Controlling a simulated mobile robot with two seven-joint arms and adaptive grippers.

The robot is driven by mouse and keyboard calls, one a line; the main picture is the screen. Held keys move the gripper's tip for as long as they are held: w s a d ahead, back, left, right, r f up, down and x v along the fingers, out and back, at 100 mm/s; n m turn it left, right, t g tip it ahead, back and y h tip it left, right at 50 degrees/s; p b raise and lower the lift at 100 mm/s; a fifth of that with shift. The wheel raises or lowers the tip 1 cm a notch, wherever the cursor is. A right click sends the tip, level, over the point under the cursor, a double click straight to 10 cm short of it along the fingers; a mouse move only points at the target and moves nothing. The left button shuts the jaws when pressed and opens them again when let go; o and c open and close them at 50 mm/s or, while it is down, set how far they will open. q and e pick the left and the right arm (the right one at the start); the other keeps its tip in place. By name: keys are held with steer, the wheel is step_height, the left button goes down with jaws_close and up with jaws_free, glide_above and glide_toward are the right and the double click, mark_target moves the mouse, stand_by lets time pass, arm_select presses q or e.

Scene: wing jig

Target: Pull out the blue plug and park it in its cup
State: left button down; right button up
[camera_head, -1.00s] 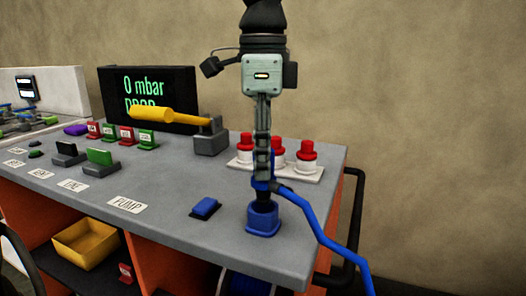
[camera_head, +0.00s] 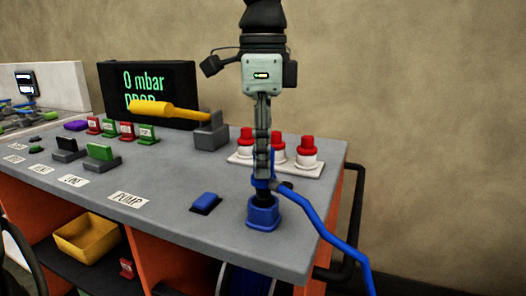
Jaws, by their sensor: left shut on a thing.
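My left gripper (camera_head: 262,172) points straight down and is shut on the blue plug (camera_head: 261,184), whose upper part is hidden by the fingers. The plug is upright over the blue cup (camera_head: 263,215) near the bench's front right edge. Its dark lower end reaches to the cup's mouth; I cannot tell how deep it sits. A blue cable (camera_head: 325,230) runs from the plug to the right and down past the bench edge. My right gripper is not in view.
A blue rocker switch (camera_head: 205,203) sits left of the cup. Red-capped white fittings (camera_head: 306,152) stand behind the gripper on the right. A yellow lever (camera_head: 165,108) lies across the front of the display (camera_head: 150,85). A dark rail (camera_head: 353,225) runs along the bench's right side.

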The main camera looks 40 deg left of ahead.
arm_select(q)
steer(key=shift+f, duration=1.45)
stand_by(0.4)
steer(key=c, duration=1.1)
jaws_free()
step_height(320, 180, up, 12)
